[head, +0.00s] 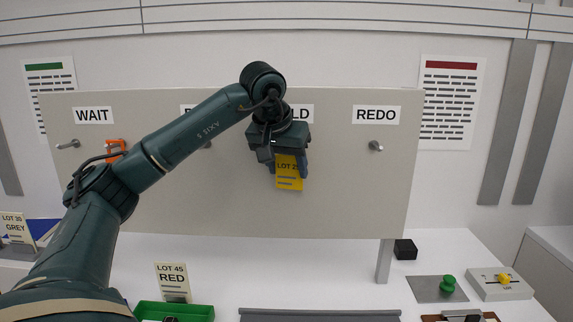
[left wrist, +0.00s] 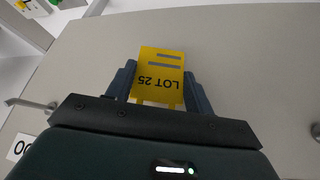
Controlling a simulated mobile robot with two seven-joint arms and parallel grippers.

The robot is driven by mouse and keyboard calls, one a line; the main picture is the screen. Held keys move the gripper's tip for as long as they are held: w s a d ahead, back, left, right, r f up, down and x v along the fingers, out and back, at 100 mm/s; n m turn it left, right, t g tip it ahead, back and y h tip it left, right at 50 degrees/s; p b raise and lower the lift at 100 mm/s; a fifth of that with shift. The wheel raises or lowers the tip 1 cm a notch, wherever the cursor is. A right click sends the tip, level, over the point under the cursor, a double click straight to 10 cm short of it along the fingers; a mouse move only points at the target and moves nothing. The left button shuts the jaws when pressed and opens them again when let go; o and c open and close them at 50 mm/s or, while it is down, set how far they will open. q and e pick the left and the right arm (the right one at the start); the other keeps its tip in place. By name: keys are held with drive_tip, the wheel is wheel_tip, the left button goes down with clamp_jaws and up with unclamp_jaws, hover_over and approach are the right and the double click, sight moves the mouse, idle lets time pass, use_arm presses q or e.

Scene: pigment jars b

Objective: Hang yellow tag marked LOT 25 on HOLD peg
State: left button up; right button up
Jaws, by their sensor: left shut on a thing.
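The yellow tag marked LOT 25 (head: 289,172) is in my left gripper (head: 288,165), in front of the pale board (head: 340,205) below the partly covered HOLD label (head: 303,113). In the left wrist view the tag (left wrist: 160,75) appears upside down between the two fingers of my left gripper (left wrist: 160,85), which is shut on it. The HOLD peg is not visible; my gripper and wrist cover that part of the board. I cannot tell whether the tag touches the board. My right gripper is not in view.
The REDO peg (head: 375,146) is bare, right of my gripper. The WAIT peg (head: 67,144) is at left; an orange thing (head: 115,150) shows beside my arm. Below stand a LOT 45 RED card (head: 172,283), a green tray (head: 190,310) and a black block (head: 405,249).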

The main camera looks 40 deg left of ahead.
use_arm(q)
drive_tip(key=o, duration=1.2)
drive_tip(key=shift+d, duration=0.1)
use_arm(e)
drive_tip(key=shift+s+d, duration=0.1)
use_arm(q)
drive_tip(key=shift+r, duration=0.15)
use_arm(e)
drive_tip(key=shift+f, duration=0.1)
use_arm(q)
drive_tip(key=v, duration=1.3)
drive_tip(key=shift+p, duration=0.45)
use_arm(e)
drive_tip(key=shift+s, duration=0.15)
